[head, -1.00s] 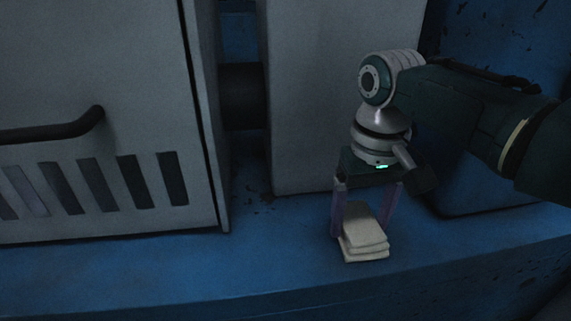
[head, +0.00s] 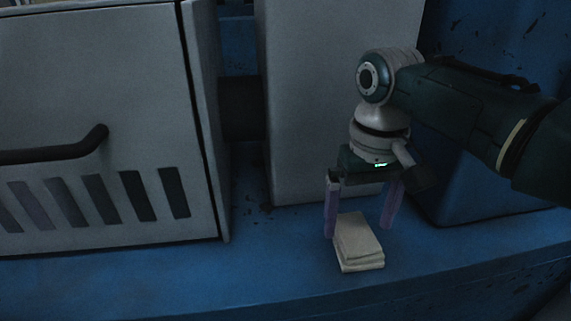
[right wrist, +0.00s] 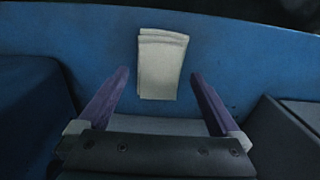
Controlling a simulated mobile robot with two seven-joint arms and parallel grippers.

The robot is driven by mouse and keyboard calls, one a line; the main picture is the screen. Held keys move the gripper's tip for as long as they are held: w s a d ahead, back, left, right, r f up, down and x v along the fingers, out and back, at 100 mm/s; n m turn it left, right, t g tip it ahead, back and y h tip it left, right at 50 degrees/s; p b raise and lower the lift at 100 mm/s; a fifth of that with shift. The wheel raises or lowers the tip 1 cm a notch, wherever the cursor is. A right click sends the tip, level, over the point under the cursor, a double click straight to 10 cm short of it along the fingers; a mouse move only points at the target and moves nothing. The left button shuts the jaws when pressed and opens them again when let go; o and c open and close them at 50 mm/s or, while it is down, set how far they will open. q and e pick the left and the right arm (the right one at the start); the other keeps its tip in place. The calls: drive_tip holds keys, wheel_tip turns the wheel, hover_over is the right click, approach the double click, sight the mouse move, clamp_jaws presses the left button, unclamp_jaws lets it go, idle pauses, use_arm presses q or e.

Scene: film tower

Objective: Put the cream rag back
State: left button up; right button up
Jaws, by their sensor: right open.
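The cream rag (head: 358,243) lies folded flat on the blue counter (head: 270,280), near its front edge. In the right wrist view the rag (right wrist: 161,66) lies ahead of and between the two purple fingers. My right gripper (head: 360,233) is open, its fingers pointing down just behind the rag, with the left finger close to the rag's left side. The right gripper (right wrist: 160,85) holds nothing. I cannot tell whether the fingertips touch the counter. My left gripper is not in view.
A grey cabinet with a dark handle (head: 62,150) and vent slots stands at the left. A plain grey box (head: 325,110) stands behind my right gripper. A dark blue block (head: 490,185) is at the right. The counter front left of the rag is clear.

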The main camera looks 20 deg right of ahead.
sight(356, 234)
wheel_tip(356, 234, up, 5)
drive_tip(key=p, duration=0.3)
drive_tip(key=shift+n+t, duration=0.4)
drive_tip(key=shift+n, duration=0.5)
drive_tip(key=s+f, duration=0.1)
drive_tip(key=s+a+f, duration=0.1)
drive_tip(key=s, duration=0.1)
drive_tip(key=s+a+f, duration=0.1)
drive_tip(key=s, duration=0.1)
drive_tip(key=shift+a, duration=0.25)
drive_tip(key=s+a+r+n+t, duration=0.1)
drive_tip(key=s+a+r, duration=0.1)
drive_tip(key=s, duration=0.6)
drive_tip(key=s+a+r+n+t, duration=0.1)
drive_tip(key=s+r, duration=0.2)
drive_tip(key=s, duration=0.4)
drive_tip(key=shift+s+a+r+n+t, duration=0.35)
drive_tip(key=shift+s+r+n+t, duration=0.05)
